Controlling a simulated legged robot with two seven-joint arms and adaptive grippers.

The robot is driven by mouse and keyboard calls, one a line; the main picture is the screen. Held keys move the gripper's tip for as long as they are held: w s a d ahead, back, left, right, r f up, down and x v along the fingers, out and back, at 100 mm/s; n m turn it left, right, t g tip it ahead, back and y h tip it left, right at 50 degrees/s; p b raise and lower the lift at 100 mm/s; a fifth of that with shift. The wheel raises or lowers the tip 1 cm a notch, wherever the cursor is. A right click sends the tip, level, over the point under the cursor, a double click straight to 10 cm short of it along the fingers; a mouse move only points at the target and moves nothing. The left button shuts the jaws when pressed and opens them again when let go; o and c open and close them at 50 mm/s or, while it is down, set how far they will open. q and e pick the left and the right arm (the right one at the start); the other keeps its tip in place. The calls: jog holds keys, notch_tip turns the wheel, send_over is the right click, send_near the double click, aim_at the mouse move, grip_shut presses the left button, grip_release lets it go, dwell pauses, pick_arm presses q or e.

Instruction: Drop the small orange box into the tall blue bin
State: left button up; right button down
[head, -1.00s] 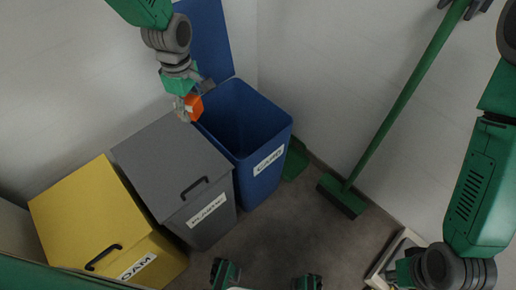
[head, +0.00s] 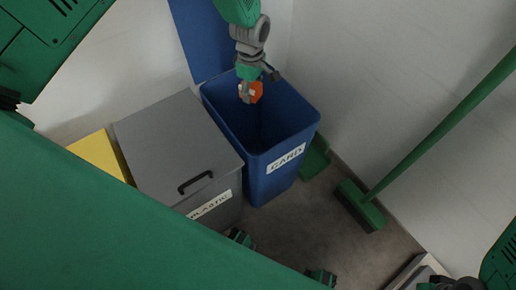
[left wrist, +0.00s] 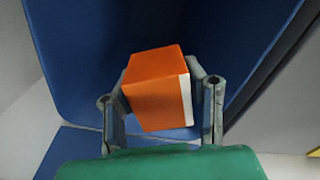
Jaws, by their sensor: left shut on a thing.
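The small orange box (head: 256,92) is held in my left gripper (head: 249,92), over the open mouth of the tall blue bin (head: 283,187). The bin is labelled CARD and its lid stands raised at the back. In the left wrist view the orange box (left wrist: 155,90), with a white strip on one edge, sits between the two fingers of the left gripper (left wrist: 160,100). Blue surfaces of the bin (left wrist: 85,60) fill much of the background there. My right arm shows only at the lower right edge, and I cannot tell its gripper's state.
A grey bin (head: 172,145) labelled PLASTIC, lid closed, stands left of the blue bin. A yellow bin (head: 97,154) is partly hidden behind a green part of mine. A green broom (head: 362,204) leans at the right wall. Some floor (head: 325,235) is free.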

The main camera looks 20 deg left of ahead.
pick_arm(q)
jog(key=f+b, duration=0.1)
jog(key=f, duration=0.1)
jog(key=f+b, duration=0.1)
jog(key=shift+d+f+b, duration=0.25)
jog(key=shift+f+b, duration=0.05)
jog(key=shift+r, duration=0.1)
jog(key=shift+a, duration=0.1)
jog(key=o, duration=1)
jog(key=shift+o, duration=0.2)
jog(key=shift+r, duration=0.4)
notch_tip(320, 180, up, 11)
